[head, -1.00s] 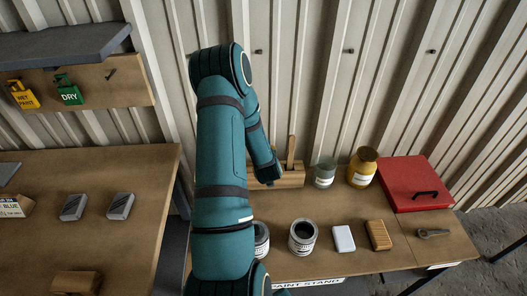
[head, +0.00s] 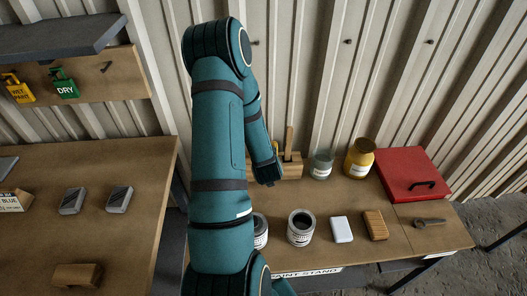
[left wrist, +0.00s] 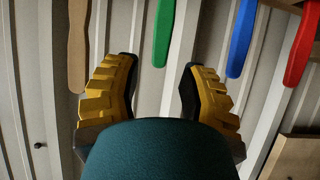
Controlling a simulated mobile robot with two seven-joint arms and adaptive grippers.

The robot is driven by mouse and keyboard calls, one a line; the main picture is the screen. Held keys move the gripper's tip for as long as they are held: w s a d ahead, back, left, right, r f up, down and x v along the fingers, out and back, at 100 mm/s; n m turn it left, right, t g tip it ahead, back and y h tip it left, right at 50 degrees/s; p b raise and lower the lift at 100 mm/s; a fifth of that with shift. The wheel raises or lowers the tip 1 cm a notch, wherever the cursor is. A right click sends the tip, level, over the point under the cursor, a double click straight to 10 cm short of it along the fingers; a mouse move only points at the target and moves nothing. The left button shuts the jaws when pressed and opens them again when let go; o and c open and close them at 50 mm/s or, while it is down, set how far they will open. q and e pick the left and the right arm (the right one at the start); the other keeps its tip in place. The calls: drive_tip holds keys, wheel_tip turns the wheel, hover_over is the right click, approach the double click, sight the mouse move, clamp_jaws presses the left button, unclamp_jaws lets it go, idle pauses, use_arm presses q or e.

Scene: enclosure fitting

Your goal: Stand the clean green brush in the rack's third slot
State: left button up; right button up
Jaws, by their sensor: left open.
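In the left wrist view my left gripper (left wrist: 160,66) is open, with yellow ridged fingers. A green brush handle (left wrist: 163,30) shows between and just past its fingertips. It is not gripped, and its other end is out of frame. A brown handle (left wrist: 78,45), a blue handle (left wrist: 242,40) and a red handle (left wrist: 299,45) show to its sides. In the head view the wooden rack (head: 293,169) stands against the wall, partly behind my left arm, with a brown handle (head: 289,138) upright at it. The arm hides the rack's left part. My right gripper is out of view.
A glass jar (head: 321,166), a yellow jar (head: 359,158) and a red case (head: 410,174) stand right of the rack. An open can (head: 301,228), a white block (head: 341,230), a wooden brush (head: 375,225) and a grey tool (head: 429,222) lie nearer the front edge.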

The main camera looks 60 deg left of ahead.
use_arm(q)
drive_tip(key=v, duration=0.6)
drive_tip(key=w+d+f+m+t+h, duration=0.1)
drive_tip(key=w+d+f+m+h, duration=0.25)
drive_tip(key=d, duration=0.65)
drive_tip(key=w+d+f+m+t+h, duration=0.15)
drive_tip(key=w+d+f+h, duration=0.35)
drive_tip(key=d, duration=0.5)
drive_tip(key=s+d+f+m+g+h, duration=0.1)
drive_tip(key=d+m+g+h, duration=0.1)
drive_tip(key=d, duration=0.5)
drive_tip(key=s+d+f+m+g+h, duration=0.1)
drive_tip(key=s+d+f+g+h, duration=0.1)
drive_tip(key=d, duration=0.5)
drive_tip(key=s+d+f+m+g+h, duration=0.2)
drive_tip(key=d, duration=0.5)
drive_tip(key=shift+s+f+m, duration=0.25)
drive_tip(key=shift+m, duration=0.05)
drive_tip(key=shift+d, duration=0.1)
drive_tip(key=shift+s+f+h+b, duration=0.2)
drive_tip(key=shift+f+h+b, duration=0.05)
drive_tip(key=shift+f+b, duration=0.5)
